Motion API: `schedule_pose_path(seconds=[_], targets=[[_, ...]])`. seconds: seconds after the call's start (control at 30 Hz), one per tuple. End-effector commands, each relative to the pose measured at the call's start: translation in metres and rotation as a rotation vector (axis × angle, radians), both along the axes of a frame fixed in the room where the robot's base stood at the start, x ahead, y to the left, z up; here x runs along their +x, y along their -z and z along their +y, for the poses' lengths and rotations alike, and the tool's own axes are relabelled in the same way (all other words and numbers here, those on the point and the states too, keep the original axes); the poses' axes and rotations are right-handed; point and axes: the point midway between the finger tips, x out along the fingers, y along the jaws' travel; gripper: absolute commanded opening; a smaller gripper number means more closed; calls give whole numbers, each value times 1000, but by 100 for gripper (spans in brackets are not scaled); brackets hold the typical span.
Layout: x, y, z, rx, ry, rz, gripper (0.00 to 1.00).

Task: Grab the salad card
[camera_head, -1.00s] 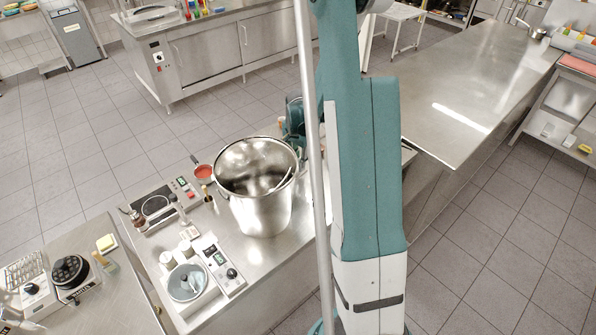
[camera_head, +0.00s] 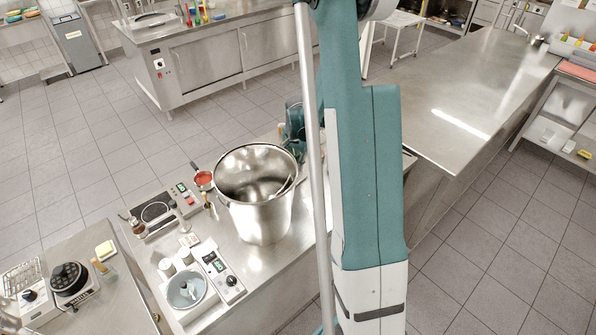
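A small pale card-like piece (camera_head: 188,240) lies flat on the steel counter (camera_head: 250,262), between the induction hob and the white cups. It is too small for me to tell whether it is the salad card. My teal arm stands upright in the middle of the view and hides part of the counter. A teal part of my arm shows behind the large steel pot (camera_head: 262,218). My gripper is not visible; the pot or the arm may hide it.
The induction hob (camera_head: 157,212), a small red-filled pan (camera_head: 203,179), white cups (camera_head: 166,268) and a scale with a round bowl (camera_head: 187,288) crowd the counter's left part. The long steel table (camera_head: 470,95) at right is mostly clear.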

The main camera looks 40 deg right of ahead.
Motion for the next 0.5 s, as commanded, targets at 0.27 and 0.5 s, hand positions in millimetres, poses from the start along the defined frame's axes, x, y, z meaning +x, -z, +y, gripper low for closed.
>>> schedule_pose_path(seconds=[0.27,0.5], targets=[[0,-24,0,0,0,0,0],[0,-54,0,0,0,0,0]])
